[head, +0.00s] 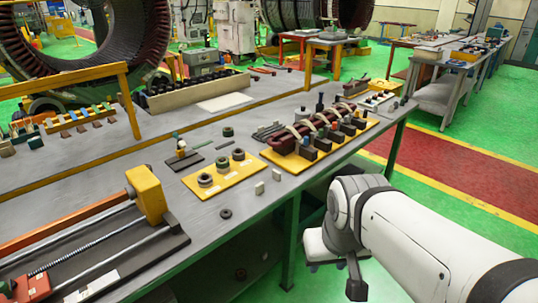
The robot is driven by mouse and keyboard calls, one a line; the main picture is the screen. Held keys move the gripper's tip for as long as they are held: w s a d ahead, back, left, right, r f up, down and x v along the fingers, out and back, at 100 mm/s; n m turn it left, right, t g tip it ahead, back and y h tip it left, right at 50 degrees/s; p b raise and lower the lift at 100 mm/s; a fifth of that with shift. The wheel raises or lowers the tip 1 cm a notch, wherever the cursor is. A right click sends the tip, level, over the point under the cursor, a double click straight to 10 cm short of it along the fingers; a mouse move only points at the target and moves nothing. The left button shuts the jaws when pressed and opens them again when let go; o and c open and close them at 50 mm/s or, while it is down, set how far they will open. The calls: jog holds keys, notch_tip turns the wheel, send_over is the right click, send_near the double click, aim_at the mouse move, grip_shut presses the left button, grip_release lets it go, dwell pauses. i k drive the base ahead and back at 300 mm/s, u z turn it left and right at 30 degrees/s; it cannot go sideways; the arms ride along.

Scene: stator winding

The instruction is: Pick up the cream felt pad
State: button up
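Two small cream upright pieces stand on the grey bench near its front edge, one cream piece (259,187) at left and another (276,174) at right. A flat pale cream sheet (224,102) lies further back, in front of a long rack. I cannot tell for sure which of these is the felt pad. My gripper (335,278) hangs beyond the bench's front edge, right of and lower in the picture than the cream pieces. Its dark fingers look spread apart, with nothing visible between them. It touches none of the cream things.
A loose black ring (225,213) lies left. A spindle fixture (100,255) fills the front left.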

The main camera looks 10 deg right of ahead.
aim_at(277, 175)
jog(key=i, duration=0.9)
jog(key=u, duration=0.05)
